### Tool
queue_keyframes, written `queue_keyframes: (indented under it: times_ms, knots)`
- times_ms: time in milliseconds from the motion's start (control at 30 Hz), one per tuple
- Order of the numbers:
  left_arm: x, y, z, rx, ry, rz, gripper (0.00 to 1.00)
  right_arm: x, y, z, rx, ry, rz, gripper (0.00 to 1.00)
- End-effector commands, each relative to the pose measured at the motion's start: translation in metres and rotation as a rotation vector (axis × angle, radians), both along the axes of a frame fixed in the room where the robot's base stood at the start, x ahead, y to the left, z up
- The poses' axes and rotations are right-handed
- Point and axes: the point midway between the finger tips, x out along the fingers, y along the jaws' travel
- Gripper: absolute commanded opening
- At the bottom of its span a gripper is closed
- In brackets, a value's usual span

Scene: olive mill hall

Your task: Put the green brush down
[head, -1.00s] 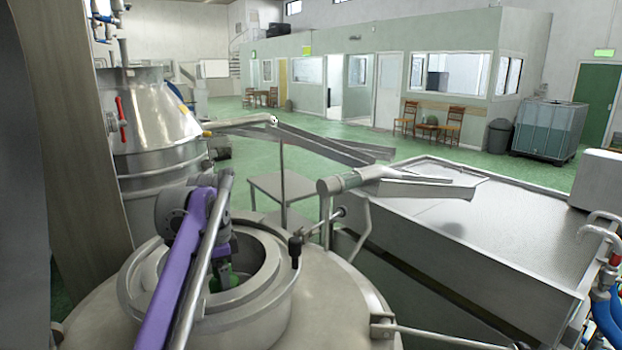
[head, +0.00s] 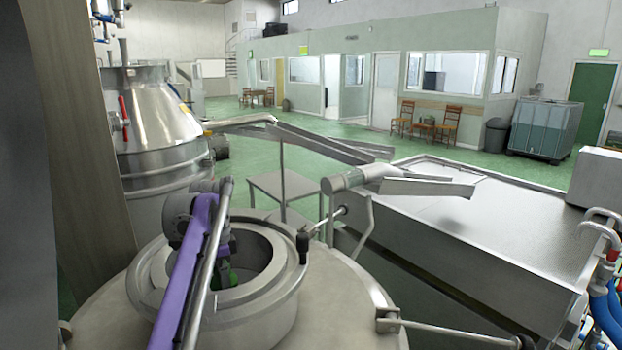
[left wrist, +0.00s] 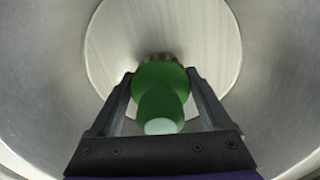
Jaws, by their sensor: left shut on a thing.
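The green brush (left wrist: 160,92) is between the two fingers of my left gripper (left wrist: 160,80) in the left wrist view. The gripper is shut on it. Its brownish bristle end points away from the camera, toward the round metal bottom of the tank (left wrist: 115,45). I cannot tell whether the bristles touch the bottom. In the head view my left gripper (head: 222,272) reaches down into the round opening of the steel tank (head: 330,300), and a bit of green brush (head: 233,277) shows there. My right gripper is not in view.
The opening's raised rim (head: 275,308) surrounds my left arm closely. A hinged bar and bracket (head: 388,320) stand at the tank's right. A steel table (head: 285,186), metal chutes (head: 425,188) and a wide steel basin (head: 500,230) lie beyond.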

Motion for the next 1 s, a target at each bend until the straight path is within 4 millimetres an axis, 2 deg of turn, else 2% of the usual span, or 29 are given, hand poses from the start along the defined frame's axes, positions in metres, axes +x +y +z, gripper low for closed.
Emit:
queue_keyframes:
  times_ms: [100, 267, 533, 733, 867, 1000]
  knots:
    - [0.010, -0.002, 0.001, 0.000, -0.002, 0.005, 0.30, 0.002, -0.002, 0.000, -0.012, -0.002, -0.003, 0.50]
    - [0.008, -0.002, -0.001, 0.000, 0.000, 0.005, 0.30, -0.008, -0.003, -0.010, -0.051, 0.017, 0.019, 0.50]
    - [0.008, -0.002, -0.001, 0.000, 0.000, 0.005, 0.30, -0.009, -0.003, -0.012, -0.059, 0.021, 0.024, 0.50]
    - [0.008, -0.002, -0.001, 0.000, 0.000, 0.005, 0.30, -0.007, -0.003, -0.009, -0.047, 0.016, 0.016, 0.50]
    - [0.007, -0.002, -0.001, 0.000, 0.000, 0.004, 0.30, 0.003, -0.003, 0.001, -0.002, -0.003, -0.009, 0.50]
    - [-0.011, 0.003, -0.001, 0.000, 0.004, -0.002, 0.30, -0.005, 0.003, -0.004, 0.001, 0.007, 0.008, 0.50]
